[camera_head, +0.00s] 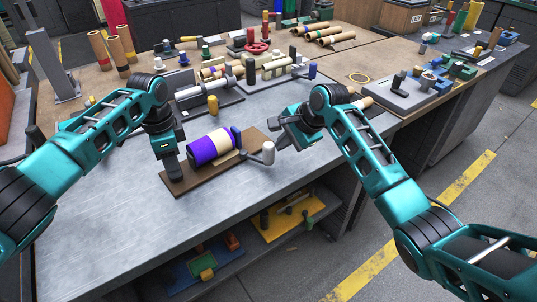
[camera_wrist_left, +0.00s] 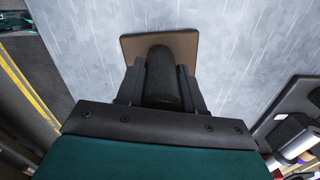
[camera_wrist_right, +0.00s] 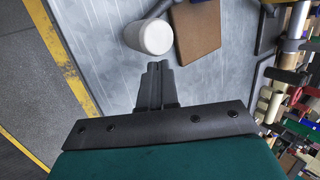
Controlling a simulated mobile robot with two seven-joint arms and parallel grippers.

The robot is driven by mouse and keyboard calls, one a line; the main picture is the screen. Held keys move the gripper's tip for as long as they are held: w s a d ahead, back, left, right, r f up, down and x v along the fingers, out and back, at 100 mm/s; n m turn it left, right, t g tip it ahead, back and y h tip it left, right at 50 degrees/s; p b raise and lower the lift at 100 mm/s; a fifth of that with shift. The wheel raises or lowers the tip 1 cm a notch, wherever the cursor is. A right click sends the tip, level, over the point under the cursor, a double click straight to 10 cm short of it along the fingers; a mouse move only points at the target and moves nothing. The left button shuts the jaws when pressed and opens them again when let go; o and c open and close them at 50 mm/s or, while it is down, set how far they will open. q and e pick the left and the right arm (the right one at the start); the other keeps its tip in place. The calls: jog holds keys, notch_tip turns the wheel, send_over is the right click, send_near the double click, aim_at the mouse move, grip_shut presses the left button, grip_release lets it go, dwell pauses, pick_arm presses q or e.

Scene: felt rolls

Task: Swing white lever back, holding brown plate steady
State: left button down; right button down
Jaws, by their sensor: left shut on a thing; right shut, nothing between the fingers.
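The brown plate (camera_head: 180,187) lies on the metal bench top and bears a roll (camera_head: 209,147) of purple and cream. The white lever's handle (camera_head: 268,153) stands at the plate's right end on a grey arm; it also shows in the right wrist view (camera_wrist_right: 149,37), beside the plate (camera_wrist_right: 198,32). My left gripper (camera_head: 173,176) is shut on a dark post at the plate's left end. The left wrist view shows that post (camera_wrist_left: 162,78) between the fingers, with the plate (camera_wrist_left: 139,46) below. My right gripper (camera_wrist_right: 156,68) is shut and empty, just right of the white handle and apart from it.
Grey blocks on a plate (camera_head: 402,90) lie to the right. The bench's front left (camera_head: 110,215) is clear. A yellow tray (camera_head: 290,222) sits on the shelf below.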

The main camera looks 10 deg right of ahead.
aim_at(266, 148)
pick_arm(q)
jog(key=shift+d, duration=0.15)
pick_arm(e)
jog(key=shift+s+a, duration=0.55)
jog(key=shift+a, duration=0.5)
jog(key=shift+s+a, duration=0.5)
jog(key=shift+a, duration=0.6)
jog(key=shift+s+a, duration=0.55)
jog(key=shift+a, duration=0.5)
jog(key=shift+d+r, duration=0.1)
jog(key=shift+d, duration=0.1)
jog(key=shift+w+r, duration=0.1)
jog(key=shift+r, duration=1.55)
pick_arm(q)
jog(key=shift+a, duration=0.2)
pick_arm(e)
jog(key=shift+w+d+r, duration=0.1)
jog(key=shift+d+r, duration=0.15)
jog(key=shift+r, duration=0.65)
jog(key=shift+w+d+r, duration=0.1)
jog(key=shift+d+r, duration=0.15)
jog(key=shift+r, duration=0.6)
